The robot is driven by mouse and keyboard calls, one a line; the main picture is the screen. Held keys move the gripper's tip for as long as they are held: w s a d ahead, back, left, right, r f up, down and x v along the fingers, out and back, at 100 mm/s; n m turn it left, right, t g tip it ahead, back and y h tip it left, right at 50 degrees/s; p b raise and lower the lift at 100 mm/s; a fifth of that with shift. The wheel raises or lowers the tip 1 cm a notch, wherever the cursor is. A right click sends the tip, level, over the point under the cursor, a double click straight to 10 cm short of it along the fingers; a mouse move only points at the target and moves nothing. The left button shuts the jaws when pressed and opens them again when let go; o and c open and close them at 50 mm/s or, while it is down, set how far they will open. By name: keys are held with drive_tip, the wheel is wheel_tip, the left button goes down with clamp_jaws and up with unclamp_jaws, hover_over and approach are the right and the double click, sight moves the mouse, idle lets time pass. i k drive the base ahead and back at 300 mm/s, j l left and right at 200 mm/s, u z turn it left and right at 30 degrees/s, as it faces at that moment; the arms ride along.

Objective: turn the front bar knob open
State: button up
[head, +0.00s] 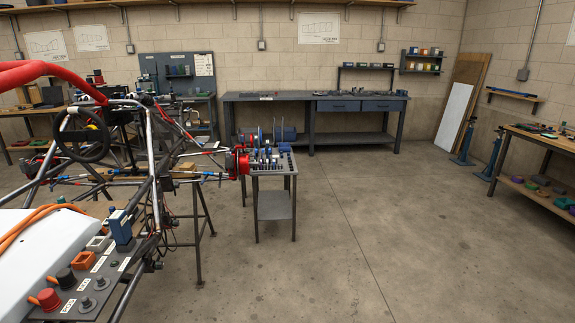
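A dark control panel (122,262) sits at the lower left on the tube chassis (152,160). It carries a red knob (49,299) and a black knob (66,278), each with an orange piece beside it. Two grey round knobs (101,284) (86,303) stand to their right. The small white labels by the knobs are too small to read, so I cannot tell which one is the front bar knob or how it is set. My gripper is not in view.
A steering wheel (82,137) and a thick red padded tube (40,72) are near the panel. A blue upright part (120,227) stands at its far end. A small parts cart (274,203) stands right of the chassis. The floor (370,230) at centre right is clear.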

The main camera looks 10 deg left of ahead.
sight(97, 73)
drive_tip(key=i+l+z, duration=0.4)
drive_tip(key=l, duration=0.15)
drive_tip(key=i+l+z, duration=0.35)
drive_tip(key=l, duration=0.15)
drive_tip(key=i+l+z, duration=0.4)
drive_tip(key=i+l, duration=0.1)
drive_tip(key=i, duration=0.35)
drive_tip(key=i+l+u, duration=0.1)
drive_tip(key=i, duration=0.35)
drive_tip(key=i+j+u, duration=0.2)
drive_tip(key=i+u, duration=0.7)
drive_tip(key=i, duration=0.2)
drive_tip(key=i+l+u, duration=0.25)
drive_tip(key=i+u, duration=0.25)
drive_tip(key=i+j+u, duration=0.15)
drive_tip(key=i+u, duration=0.25)
drive_tip(key=i, duration=0.25)
drive_tip(key=i+l+u, duration=0.1)
drive_tip(key=i+u, duration=0.3)
drive_tip(key=i, duration=0.25)
drive_tip(key=i+l+u, duration=0.25)
drive_tip(key=i+u, duration=0.2)
drive_tip(key=i, duration=0.2)
drive_tip(key=i+u, duration=0.4)
drive_tip(key=i+l+u, duration=0.15)
drive_tip(key=i+u, duration=0.3)
drive_tip(key=i+l+u, duration=0.4)
drive_tip(key=i+j, duration=1)
drive_tip(key=k+j, duration=0.1)
drive_tip(key=k, duration=0.25)
